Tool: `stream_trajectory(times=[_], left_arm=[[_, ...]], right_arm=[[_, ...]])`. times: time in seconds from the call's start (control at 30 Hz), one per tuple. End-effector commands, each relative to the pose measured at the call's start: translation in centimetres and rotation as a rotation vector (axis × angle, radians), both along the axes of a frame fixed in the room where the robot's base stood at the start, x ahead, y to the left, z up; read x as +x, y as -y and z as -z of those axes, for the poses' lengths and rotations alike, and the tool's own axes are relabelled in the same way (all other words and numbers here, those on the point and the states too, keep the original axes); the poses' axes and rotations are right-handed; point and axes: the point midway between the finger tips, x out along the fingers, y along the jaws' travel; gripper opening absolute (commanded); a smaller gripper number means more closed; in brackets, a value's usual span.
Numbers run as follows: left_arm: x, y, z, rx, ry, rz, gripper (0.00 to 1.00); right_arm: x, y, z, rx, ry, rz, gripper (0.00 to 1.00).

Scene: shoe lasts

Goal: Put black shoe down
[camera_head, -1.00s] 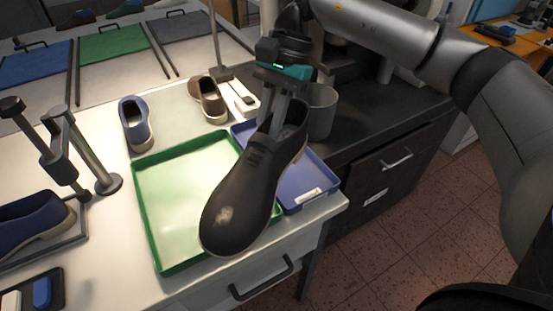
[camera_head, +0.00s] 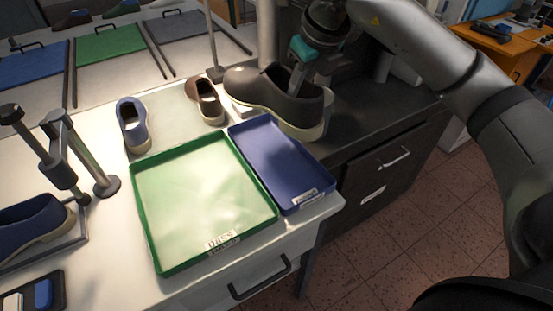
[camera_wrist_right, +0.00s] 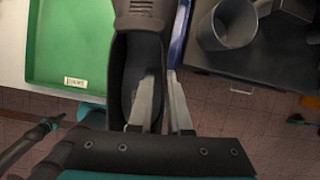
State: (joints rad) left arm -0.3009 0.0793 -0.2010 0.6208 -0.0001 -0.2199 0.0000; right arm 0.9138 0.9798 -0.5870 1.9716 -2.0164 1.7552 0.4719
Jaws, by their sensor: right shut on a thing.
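The black shoe (camera_head: 258,92) is at the back right in the head view, with its toe to the left and its heel to the right. It appears above the far edge of the blue tray (camera_head: 265,168); I cannot tell whether it touches anything below. My right gripper (camera_head: 296,86) is shut on the heel-side wall of the shoe, one finger inside the opening. The wrist view shows the fingers (camera_wrist_right: 164,78) on the shoe's collar (camera_wrist_right: 125,70). The green tray (camera_head: 200,190) is empty, and so is the visible part of the blue tray. My left gripper is not in view.
A small blue shoe (camera_head: 133,124) and a brown shoe (camera_head: 207,101) stand behind the green tray. A metal stand (camera_head: 75,150) and a navy shoe (camera_head: 38,222) are at the left. A grey cup (camera_wrist_right: 232,25) shows in the wrist view.

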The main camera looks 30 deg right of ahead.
Motion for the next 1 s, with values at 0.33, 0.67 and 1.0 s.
stream_trajectory(times=[0.33,0.67,1.0], left_arm=[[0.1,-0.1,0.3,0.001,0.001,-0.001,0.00],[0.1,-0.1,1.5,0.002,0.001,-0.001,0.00],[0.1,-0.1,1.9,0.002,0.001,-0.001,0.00]], right_arm=[[0.2,1.4,1.5,0.003,-0.002,0.193,0.00],[0.2,1.3,10.3,0.003,-0.005,0.189,0.00],[0.3,1.3,15.0,0.005,0.002,0.188,0.00]])
